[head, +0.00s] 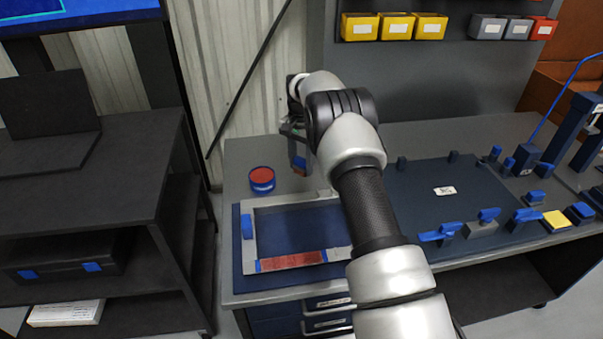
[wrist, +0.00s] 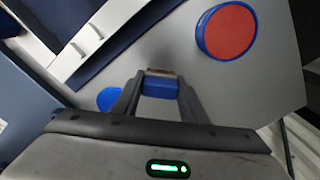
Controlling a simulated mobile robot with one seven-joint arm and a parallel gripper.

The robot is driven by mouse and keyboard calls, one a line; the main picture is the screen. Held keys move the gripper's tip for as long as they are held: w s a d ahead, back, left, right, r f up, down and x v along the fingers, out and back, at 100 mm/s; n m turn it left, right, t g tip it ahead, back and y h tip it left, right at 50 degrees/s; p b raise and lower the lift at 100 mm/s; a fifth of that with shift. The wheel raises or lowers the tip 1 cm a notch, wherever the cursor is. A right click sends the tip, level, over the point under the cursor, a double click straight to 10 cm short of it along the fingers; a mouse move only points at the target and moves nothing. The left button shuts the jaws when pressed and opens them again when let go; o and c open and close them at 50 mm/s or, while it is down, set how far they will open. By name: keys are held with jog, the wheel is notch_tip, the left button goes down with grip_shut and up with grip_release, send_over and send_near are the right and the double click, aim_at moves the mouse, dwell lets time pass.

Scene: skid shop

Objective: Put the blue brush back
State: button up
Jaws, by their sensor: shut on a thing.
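My gripper (head: 296,140) is over the back left part of the workbench, shut on the blue brush (head: 298,162), which hangs below it with a brownish lower end. In the wrist view my gripper (wrist: 160,84) has the brush (wrist: 161,88) between its fingertips, blue with a brown edge. The brush appears to be above the grey bench top; the exact gap is hard to tell. A round blue tin with a red top (head: 262,178) stands to the left of the brush, and it also shows in the wrist view (wrist: 228,32).
A grey frame (head: 247,264) lies on a dark blue mat (head: 237,245), with a red strip (head: 292,260) along its front. Clamps with blue handles (head: 488,216) stand at the right. Yellow bins (head: 396,27) hang behind. Bare bench top surrounds the tin.

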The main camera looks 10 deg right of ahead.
aim_at(301, 172)
jog(key=shift+f, duration=1.75)
jog(key=shift+f, duration=0.1)
jog(key=shift+f, duration=0.15)
jog(key=o, duration=0.9)
